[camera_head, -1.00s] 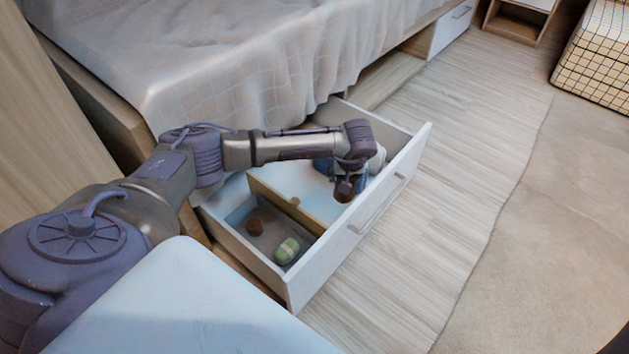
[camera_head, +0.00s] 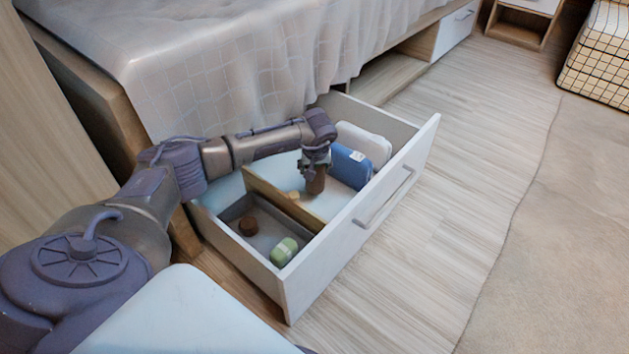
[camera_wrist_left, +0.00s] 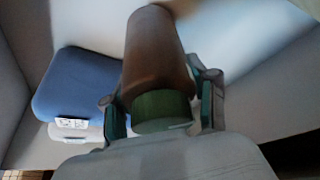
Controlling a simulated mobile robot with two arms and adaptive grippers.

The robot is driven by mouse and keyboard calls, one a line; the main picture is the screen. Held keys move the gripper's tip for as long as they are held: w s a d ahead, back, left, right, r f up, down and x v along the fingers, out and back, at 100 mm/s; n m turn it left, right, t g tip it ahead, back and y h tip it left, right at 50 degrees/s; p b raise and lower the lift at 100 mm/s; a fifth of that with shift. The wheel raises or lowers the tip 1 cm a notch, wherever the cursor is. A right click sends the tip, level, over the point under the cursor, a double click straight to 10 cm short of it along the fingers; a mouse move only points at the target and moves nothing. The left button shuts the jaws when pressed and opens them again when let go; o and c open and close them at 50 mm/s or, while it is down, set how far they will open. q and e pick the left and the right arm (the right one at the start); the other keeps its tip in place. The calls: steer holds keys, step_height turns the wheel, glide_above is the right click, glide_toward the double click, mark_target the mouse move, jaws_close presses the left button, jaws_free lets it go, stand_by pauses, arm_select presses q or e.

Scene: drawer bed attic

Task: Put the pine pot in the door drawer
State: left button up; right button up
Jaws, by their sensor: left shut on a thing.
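My left gripper (camera_head: 314,170) is shut on a brown cylinder, which I take to be the pine pot (camera_head: 316,185). In the left wrist view the pine pot (camera_wrist_left: 157,55) lies between the two fingers, with a green end towards the camera. The door drawer (camera_head: 345,232) is pulled out under the bed. The gripper holds the pot over the larger compartment, close to the wooden divider (camera_head: 270,190). I cannot tell whether the pot touches the drawer floor. My right gripper is not in view.
A blue case (camera_head: 350,166) and a white case (camera_head: 364,142) stand in the larger compartment, right of the pot. The bed (camera_head: 220,70) stands behind.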

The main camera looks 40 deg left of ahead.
arm_select(q)
step_height(320, 180, down, 4)
steer(key=shift+r+b, duration=0.15)
steer(key=shift+b, duration=1.1)
steer(key=shift+r, duration=0.2)
steer(key=shift+f, duration=0.2)
steer(key=o, duration=1.3)
steer(key=shift+c, duration=0.2)
steer(key=shift+r, duration=0.15)
